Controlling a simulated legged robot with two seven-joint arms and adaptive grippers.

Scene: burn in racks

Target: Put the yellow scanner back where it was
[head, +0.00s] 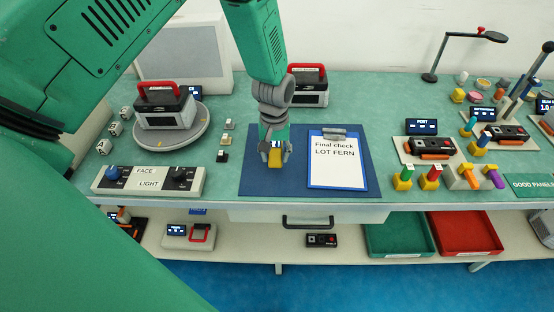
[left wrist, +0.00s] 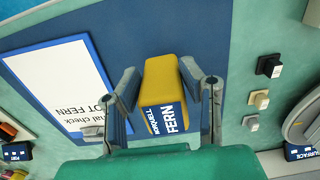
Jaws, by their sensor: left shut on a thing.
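The yellow scanner (head: 275,158) is between the fingers of my left gripper (head: 274,152), over the dark blue mat (head: 258,184) beside the clipboard. In the left wrist view the scanner (left wrist: 162,75) shows a yellow body and a blue display reading FERN. The fingers of my left gripper (left wrist: 168,92) stand on both sides of it, shut on it. I cannot tell whether its underside touches the mat. My right gripper does not show.
A clipboard (head: 337,160) lies right of the scanner. A switch box (head: 148,180) and turntable (head: 188,138) with a red-handled unit stand left. Panel fixtures (head: 431,150) and coloured pegs are at right. Green (head: 397,240) and red (head: 466,233) trays sit on the lower shelf.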

